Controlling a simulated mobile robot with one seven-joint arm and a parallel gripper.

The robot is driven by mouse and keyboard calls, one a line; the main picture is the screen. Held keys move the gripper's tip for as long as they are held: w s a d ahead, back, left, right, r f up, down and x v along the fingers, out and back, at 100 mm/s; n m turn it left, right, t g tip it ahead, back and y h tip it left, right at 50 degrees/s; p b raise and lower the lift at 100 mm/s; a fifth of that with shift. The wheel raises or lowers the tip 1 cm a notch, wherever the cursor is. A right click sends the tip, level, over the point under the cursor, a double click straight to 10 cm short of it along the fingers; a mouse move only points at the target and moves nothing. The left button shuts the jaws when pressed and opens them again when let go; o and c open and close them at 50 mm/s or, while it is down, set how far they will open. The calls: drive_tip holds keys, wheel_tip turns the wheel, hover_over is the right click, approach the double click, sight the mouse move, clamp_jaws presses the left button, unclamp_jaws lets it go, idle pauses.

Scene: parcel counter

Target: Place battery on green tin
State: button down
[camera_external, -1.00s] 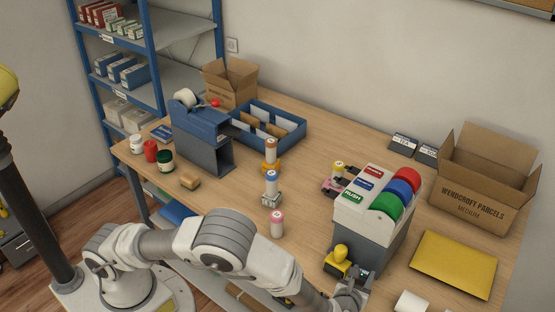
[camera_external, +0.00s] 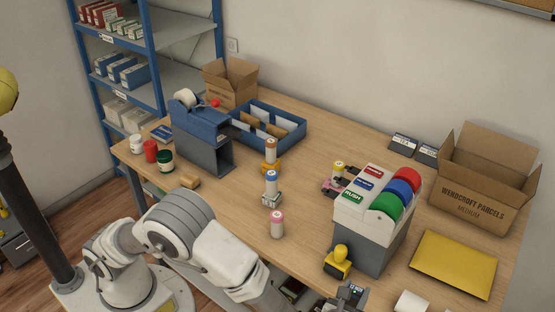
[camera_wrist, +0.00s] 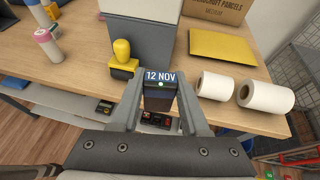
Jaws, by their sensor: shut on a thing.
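My gripper (camera_wrist: 161,88) is shut on a dark block (camera_wrist: 158,104) with a small green dot and a blue "12 NOV" plate at its top. I cannot tell whether this block is the battery. In the external view my gripper (camera_external: 350,293) is at the table's front edge, below the yellow-and-black stamp, and the block is hard to make out there.
A yellow stamp (camera_external: 338,262) stands left of the grey organizer (camera_external: 366,238). White rolls (camera_wrist: 214,86) lie right of my gripper. Capped cylinders, including a pink-topped one (camera_external: 277,224), stand mid-table. A blue dispenser (camera_external: 200,137) is behind the tins. A small tan block lies near the front edge.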

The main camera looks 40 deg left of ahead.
wheel_tip(320, 180, up, 13)
drive_tip(key=w+a+n+g+y, duration=0.1)
drive_tip(key=w+a+n+y, duration=0.3)
drive_tip(key=w+a, duration=1)
drive_tip(key=w+a+n+g+y+b, duration=0.1)
drive_tip(key=w+a+n+y, duration=0.15)
drive_tip(key=a, duration=0.55)
drive_tip(key=w+a+n+g+y, duration=0.1)
drive_tip(key=w+a+g, duration=0.1)
drive_tip(key=w+a, duration=0.35)
drive_tip(key=n+g+y+b, duration=0.2)
drive_tip(key=n+g+y, duration=0.2)
drive_tip(key=n+g, duration=0.5)
hover_over(164, 154)
drive_tip(key=shift+m+h, duration=0.25)
wheel_tip(164, 154, down, 12)
drive_tip(key=shift+f, duration=0.2)
drive_tip(key=shift+f+b, duration=0.45)
drive_tip(key=shift+f, duration=1.6)
